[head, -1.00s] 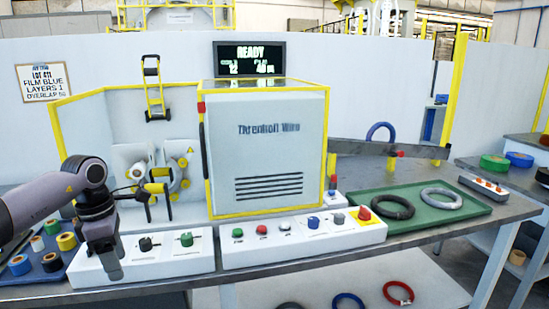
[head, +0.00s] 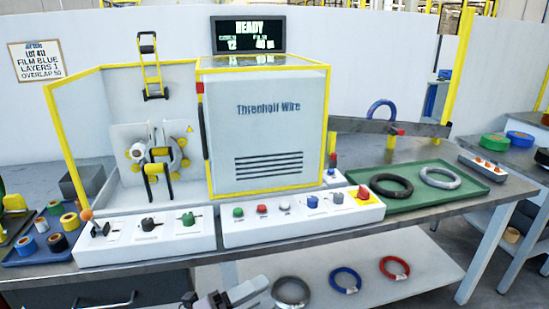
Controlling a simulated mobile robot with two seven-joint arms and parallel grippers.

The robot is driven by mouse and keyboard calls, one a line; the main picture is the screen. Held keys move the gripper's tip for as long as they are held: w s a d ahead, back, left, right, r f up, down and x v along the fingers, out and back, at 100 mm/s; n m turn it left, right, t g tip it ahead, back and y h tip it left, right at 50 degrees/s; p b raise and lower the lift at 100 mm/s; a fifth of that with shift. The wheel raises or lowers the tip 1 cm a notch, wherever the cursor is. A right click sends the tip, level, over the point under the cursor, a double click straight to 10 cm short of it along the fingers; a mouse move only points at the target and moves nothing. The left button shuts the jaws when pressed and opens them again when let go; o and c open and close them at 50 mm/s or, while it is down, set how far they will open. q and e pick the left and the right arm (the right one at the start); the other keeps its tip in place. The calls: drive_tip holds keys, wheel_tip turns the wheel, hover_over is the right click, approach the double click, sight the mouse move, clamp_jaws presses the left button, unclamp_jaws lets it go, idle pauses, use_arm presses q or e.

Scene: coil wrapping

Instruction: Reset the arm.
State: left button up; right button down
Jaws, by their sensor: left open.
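My left gripper (head: 200,301) shows only in part at the bottom edge of the head view, low in front of the bench, and its jaws are open. It is apart from the control boxes. The left control box (head: 145,246) carries an orange-tipped lever (head: 87,215), a black knob (head: 148,224) and a green knob (head: 188,219). The wrapping machine (head: 267,135) stands behind, with its ring and spool (head: 158,162) at the left. The display (head: 248,34) reads READY. My right gripper is out of view.
A green tray (head: 470,193) holds a black coil (head: 391,185) and a grey coil (head: 440,177). Several tape rolls lie on a blue tray (head: 28,261) at the left. A lower shelf (head: 430,283) carries grey, blue and red coils. Bench front edge lies above my gripper.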

use_arm(q)
drive_tip(key=s+a+f+n+y+p, duration=0.1)
drive_tip(key=s+a+f+n+y, duration=1.4)
drive_tip(key=n, duration=1.2)
wheel_tip(320, 180, down, 3)
drive_tip(key=shift+s+a+r+n+t+p, duration=0.1)
drive_tip(key=shift+s+a+n+t+p, duration=0.25)
drive_tip(key=shift+s+a, duration=0.65)
drive_tip(key=shift+w, duration=0.15)
drive_tip(key=c, duration=0.3)
drive_tip(key=shift+a, duration=0.15)
drive_tip(key=shift+c, duration=0.2)
